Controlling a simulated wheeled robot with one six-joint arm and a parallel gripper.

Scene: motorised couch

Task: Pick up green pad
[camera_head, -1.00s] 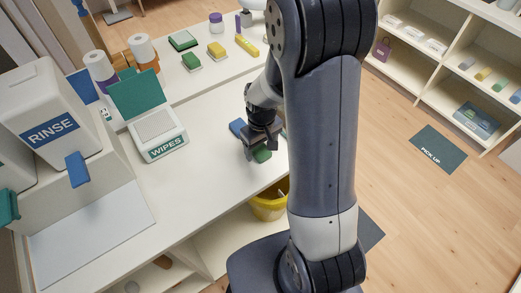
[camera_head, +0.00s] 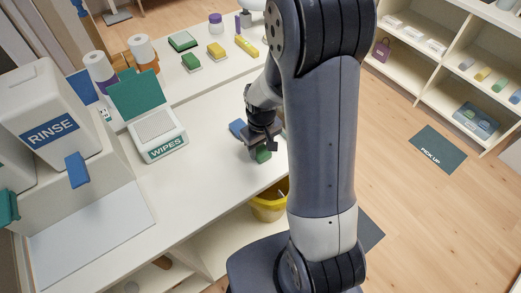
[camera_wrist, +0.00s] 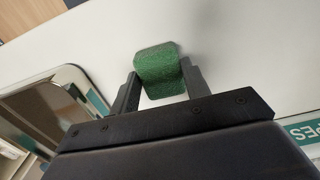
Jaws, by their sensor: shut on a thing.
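The green pad (camera_wrist: 158,72) is a small block with a rough green surface. In the wrist view it sits between the two dark fingers of my gripper (camera_wrist: 160,88), which are shut on it. In the head view the green pad (camera_head: 262,155) shows just below my gripper (camera_head: 262,145), over the white counter near its front edge. I cannot tell whether the pad touches the counter. Part of it is hidden by the fingers.
A blue item (camera_head: 237,128) lies on the counter just left of my gripper. The open wipes box (camera_head: 158,130) stands farther left. A yellow bucket (camera_head: 268,208) is below the counter edge. More green and yellow pads (camera_head: 216,51) are at the back.

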